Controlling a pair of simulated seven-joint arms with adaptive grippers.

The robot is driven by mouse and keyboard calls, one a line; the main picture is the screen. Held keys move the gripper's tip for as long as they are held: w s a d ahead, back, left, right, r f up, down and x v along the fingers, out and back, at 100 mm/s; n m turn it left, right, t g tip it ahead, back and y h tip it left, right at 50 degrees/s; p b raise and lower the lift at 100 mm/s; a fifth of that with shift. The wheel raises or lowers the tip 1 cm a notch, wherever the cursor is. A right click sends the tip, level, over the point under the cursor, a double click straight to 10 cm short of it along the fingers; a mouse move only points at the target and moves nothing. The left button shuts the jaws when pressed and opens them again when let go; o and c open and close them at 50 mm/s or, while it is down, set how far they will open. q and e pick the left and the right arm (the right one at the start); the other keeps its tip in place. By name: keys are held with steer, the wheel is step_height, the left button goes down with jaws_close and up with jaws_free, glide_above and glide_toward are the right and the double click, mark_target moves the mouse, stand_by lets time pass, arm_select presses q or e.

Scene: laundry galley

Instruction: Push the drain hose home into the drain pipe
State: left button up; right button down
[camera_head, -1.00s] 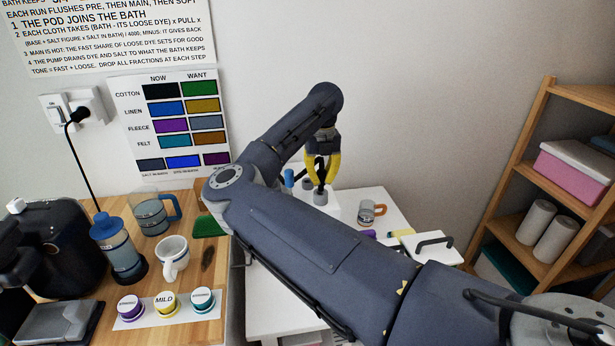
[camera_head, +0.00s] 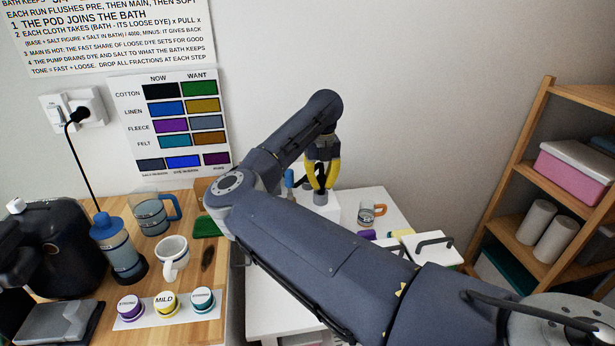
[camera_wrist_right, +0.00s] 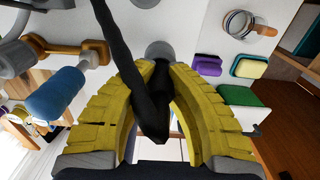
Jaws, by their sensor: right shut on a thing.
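My right gripper (camera_head: 321,188) has yellow fingers and points down over the white top at the back. In the right wrist view its fingers (camera_wrist_right: 158,72) are shut on the black drain hose (camera_wrist_right: 142,95). The hose comes in from the top of that view, bends near the palm and runs between the fingers towards the grey drain pipe (camera_wrist_right: 159,50). The hose end looks to be at the pipe's mouth; the fingers hide it, so I cannot tell how deep it sits. My left gripper is out of view.
A blue-handled part (camera_wrist_right: 56,95) stands close beside the gripper. A wooden counter (camera_head: 190,330) with cups is at left; a shelf (camera_head: 540,168) stands at right.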

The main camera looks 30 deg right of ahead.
mark_target(321, 175)
steer(key=shift+f, duration=0.65)
stand_by(0.5)
steer(key=c, duration=1.4)
jaws_free()
steer(key=shift+c, duration=0.3)
steer(key=shift+c, duration=0.9)
steer(key=shift+r, duration=3.55)
